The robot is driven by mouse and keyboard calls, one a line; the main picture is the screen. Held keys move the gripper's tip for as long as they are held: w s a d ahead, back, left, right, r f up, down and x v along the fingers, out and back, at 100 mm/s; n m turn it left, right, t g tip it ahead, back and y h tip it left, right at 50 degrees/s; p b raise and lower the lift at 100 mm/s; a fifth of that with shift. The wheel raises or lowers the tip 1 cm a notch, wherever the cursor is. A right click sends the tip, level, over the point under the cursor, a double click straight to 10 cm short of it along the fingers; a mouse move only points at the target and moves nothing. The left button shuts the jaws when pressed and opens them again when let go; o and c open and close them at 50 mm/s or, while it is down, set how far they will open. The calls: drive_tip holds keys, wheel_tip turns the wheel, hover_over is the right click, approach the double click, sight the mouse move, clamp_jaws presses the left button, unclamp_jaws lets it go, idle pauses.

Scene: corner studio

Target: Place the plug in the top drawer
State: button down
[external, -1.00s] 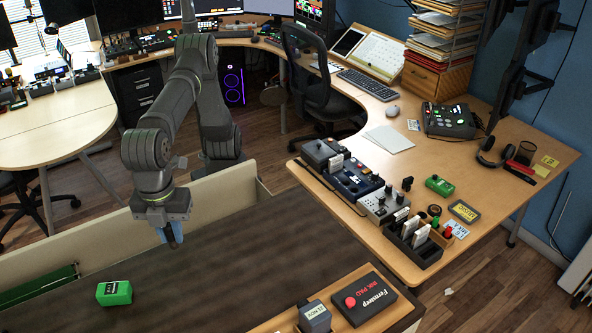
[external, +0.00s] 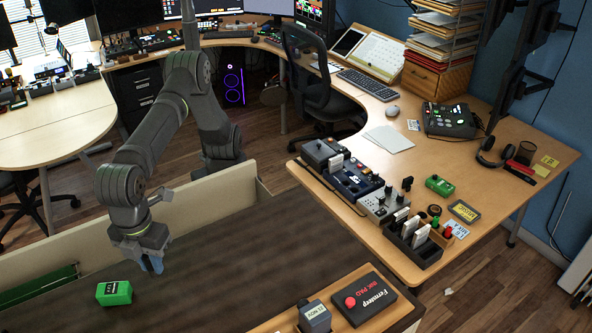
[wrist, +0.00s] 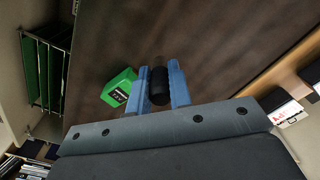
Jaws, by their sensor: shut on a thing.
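The plug (wrist: 158,86) appears as a short, dark, rounded cylinder between the blue fingers in the wrist view. My gripper (external: 152,266) is shut on it and points down above the dark brown surface (external: 225,280), to the right of the green box. In the external view the fingers mostly hide the plug. A black drawer unit (external: 138,90) stands under the far desk, and a wooden box (external: 436,78) with a drawer-like front sits below the paper shelves. I cannot tell which one holds the top drawer.
A green box (external: 114,293) lies close to my gripper and also shows in the wrist view (wrist: 119,88). A pale panel (external: 215,200) edges the dark surface. A wooden tray (external: 350,310) with an ink pad (external: 365,299) is at the front. The dark surface's middle is clear.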

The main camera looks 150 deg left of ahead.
drive_tip(key=shift+w+a+f, duration=0.3)
drive_tip(key=shift+w+f, duration=0.15)
drive_tip(key=shift+w, duration=0.25)
drive_tip(key=shift+f, duration=2)
drive_tip(key=shift+f, duration=0.1)
drive_tip(key=c, duration=1.3)
unclamp_jaws()
drive_tip(key=shift+o, duration=0.3)
wheel_tip(320, 180, up, 12)
